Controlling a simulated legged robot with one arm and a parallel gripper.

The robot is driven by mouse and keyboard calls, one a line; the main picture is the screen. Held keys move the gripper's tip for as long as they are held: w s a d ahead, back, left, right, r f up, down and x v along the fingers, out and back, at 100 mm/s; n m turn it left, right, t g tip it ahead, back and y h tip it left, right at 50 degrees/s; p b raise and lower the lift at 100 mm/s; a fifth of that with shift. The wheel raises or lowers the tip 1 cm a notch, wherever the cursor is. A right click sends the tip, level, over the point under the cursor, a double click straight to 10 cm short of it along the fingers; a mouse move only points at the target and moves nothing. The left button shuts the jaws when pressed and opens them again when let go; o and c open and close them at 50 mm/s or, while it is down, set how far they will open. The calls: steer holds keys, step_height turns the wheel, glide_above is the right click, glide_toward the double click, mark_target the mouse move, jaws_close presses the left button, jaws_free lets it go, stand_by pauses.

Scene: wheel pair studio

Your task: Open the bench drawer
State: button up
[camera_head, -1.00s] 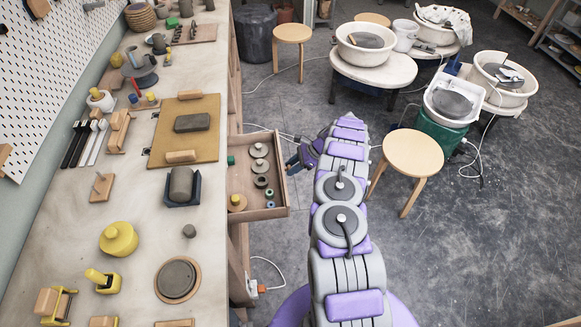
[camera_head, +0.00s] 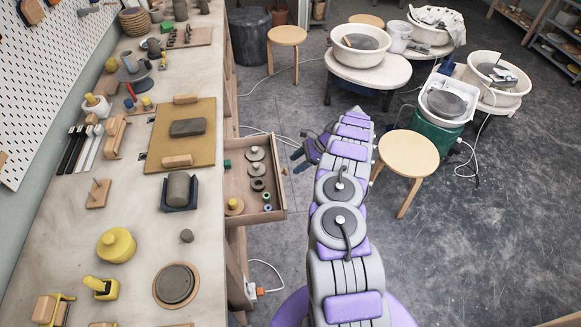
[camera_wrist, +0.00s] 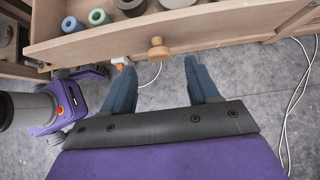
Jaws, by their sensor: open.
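The bench drawer (camera_head: 272,214) is pulled out from the side of the workbench, with its inside showing in the head view. In the wrist view its wooden front (camera_wrist: 230,27) crosses the top, with a round wooden knob (camera_wrist: 158,50) near the middle. My gripper (camera_wrist: 160,66) is open and empty. Its two blue fingers point at the drawer front, one on each side of the knob in the picture, and do not grip it. In the head view my gripper (camera_head: 302,150) is just right of the drawer front, partly hidden by my arm.
The drawer holds several discs and rings (camera_head: 257,169). The workbench (camera_head: 140,210) fills the left, covered with clay and tools. A wooden stool (camera_head: 408,153) stands right of my arm, near a pottery wheel (camera_head: 446,103). Cables lie on the floor. Floor at the lower right is clear.

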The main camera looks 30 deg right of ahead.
steer(key=p+v, duration=0.1)
steer(key=v, duration=1.1)
steer(key=shift+d, duration=0.1)
steer(key=shift+r, duration=0.1)
